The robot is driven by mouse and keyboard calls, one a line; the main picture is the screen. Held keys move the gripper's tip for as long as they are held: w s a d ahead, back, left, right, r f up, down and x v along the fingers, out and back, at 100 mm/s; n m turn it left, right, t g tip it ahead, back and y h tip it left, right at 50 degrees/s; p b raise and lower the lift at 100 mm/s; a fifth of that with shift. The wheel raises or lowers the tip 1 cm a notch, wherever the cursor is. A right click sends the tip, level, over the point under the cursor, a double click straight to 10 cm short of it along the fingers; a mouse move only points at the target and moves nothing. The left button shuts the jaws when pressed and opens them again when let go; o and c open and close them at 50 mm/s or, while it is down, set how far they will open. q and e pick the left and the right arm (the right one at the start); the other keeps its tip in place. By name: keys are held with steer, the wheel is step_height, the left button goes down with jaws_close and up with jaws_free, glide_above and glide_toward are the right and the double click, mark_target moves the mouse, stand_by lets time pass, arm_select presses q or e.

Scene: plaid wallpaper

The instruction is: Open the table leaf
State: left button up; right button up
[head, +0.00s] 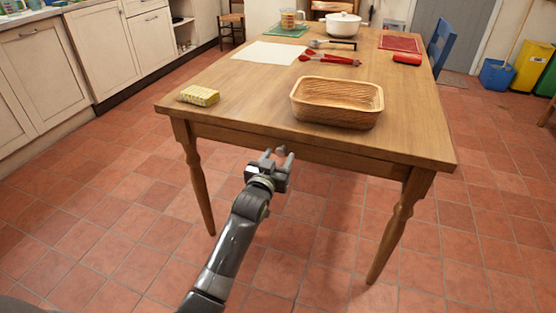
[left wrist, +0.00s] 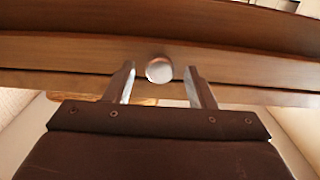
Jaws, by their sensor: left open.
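The wooden table (head: 225,120) stands in the middle of the head view on turned legs. Its near edge and apron face me. In the left wrist view, a round pale metal knob (left wrist: 159,69) sits on the wooden front of the table (left wrist: 70,50). My left gripper (head: 276,155) is below the near edge, in front of the apron. In the left wrist view its open fingers (left wrist: 161,85) stand on either side of the knob, with gaps between. In the head view the gripper hides the knob. My right gripper is not in view.
On the table are a wooden basket (head: 337,118), a yellow patterned block (head: 199,96), red-handled utensils (head: 330,59), a red item (head: 407,59), a white pot (head: 342,25) and a mug (head: 289,18). A blue chair (head: 441,42) stands behind. The floor in front is clear.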

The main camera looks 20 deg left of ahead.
arm_select(q)
steer(key=shift+w, duration=0.2)
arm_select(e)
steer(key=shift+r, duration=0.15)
arm_select(q)
jaws_close()
steer(key=shift+s, duration=0.15)
